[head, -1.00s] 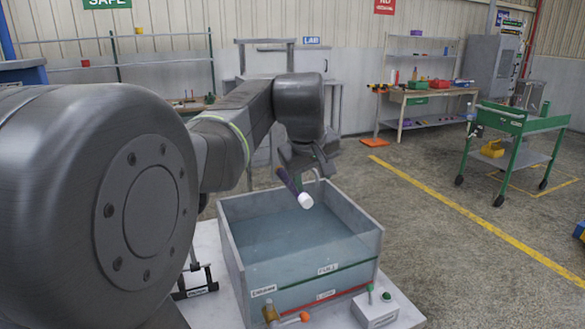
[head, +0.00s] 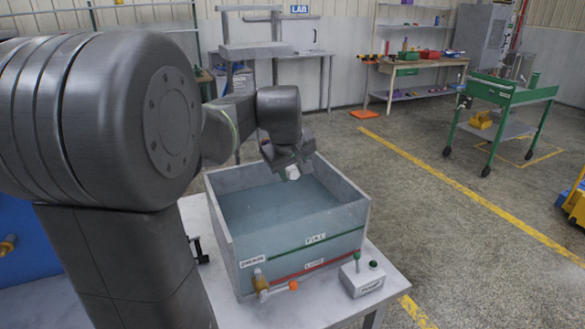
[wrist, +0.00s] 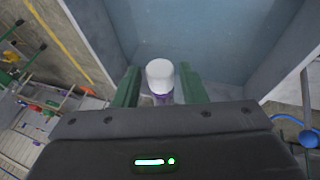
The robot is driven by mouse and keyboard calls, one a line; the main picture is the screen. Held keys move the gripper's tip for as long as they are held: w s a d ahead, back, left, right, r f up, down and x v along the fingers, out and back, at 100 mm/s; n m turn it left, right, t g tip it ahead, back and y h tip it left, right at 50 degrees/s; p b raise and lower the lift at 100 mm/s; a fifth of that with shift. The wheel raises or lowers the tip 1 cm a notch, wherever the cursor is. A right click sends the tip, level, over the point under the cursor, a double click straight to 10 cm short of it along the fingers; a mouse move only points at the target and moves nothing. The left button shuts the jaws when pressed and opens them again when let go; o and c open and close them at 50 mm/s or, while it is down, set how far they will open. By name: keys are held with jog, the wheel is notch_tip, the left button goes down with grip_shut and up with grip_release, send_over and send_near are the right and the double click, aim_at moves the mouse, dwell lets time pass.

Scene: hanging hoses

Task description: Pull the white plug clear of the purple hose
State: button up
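The white plug (wrist: 160,76) shows in the wrist view, its rounded end up in the picture, with a short piece of the purple hose (wrist: 163,99) below it. The rest of the hose is hidden by my gripper body. My gripper (wrist: 158,86) has green fingers on both sides of the plug, with a narrow gap on each side, so it looks open around it. In the head view the plug (head: 292,173) shows just under my gripper (head: 289,164), above the tank. No purple shows there.
A grey open tank (head: 357,212) of bluish water stands below my gripper on a white table (head: 398,287). A valve (head: 262,282) with an orange handle and a small control box (head: 361,277) sit at its front. A green cart (head: 510,90) stands at the right.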

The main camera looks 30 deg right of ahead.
jog(key=c, duration=0.7)
jog(key=shift+s, duration=0.7)
jog(key=shift+s+a, duration=0.15)
jog(key=shift+s, duration=0.95)
jog(key=shift+s+a, duration=0.15)
jog(key=shift+s, duration=0.95)
jog(key=shift+s+a+r+p, duration=0.2)
jog(key=shift+s+r+p, duration=0.85)
jog(key=shift+s+r, duration=0.45)
